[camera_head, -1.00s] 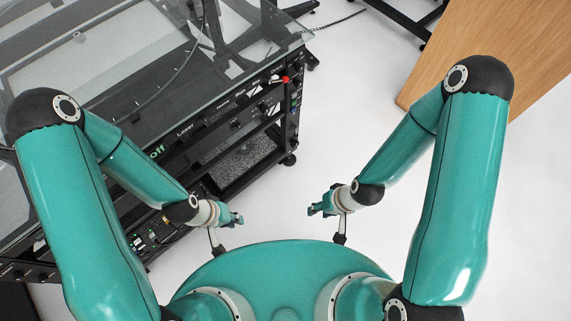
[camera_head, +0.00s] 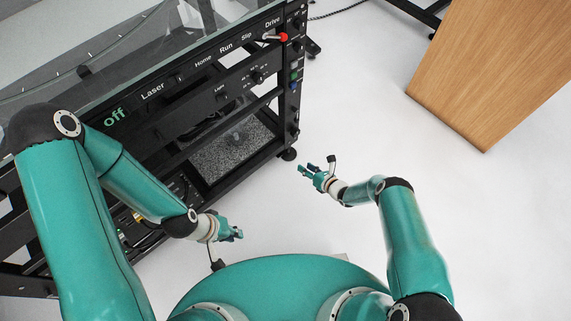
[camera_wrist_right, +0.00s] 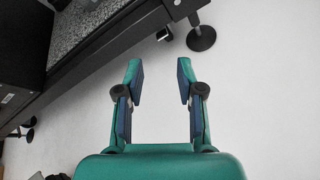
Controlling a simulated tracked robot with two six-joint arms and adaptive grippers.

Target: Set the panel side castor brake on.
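The black turntable frame carries a front panel (camera_head: 205,62) with labels such as Laser, Home, Run, Slip and Drive. A small black castor (camera_head: 288,154) is at the foot of its right corner post; its brake lever is too small to make out. In the right wrist view a dark castor-like part (camera_wrist_right: 164,34) and a round foot (camera_wrist_right: 201,38) are beyond the fingertips. My right gripper (camera_head: 308,169) is open and empty, just below and right of the castor in the head view, apart from it. My left gripper (camera_head: 238,233) is near my base; its opening is unclear.
A speckled lower shelf (camera_head: 235,150) lies inside the frame. A red-tipped lever (camera_head: 283,37) sticks out from the panel's right end. A wooden table (camera_head: 495,75) stands at the right. The white floor (camera_head: 400,150) between them is clear.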

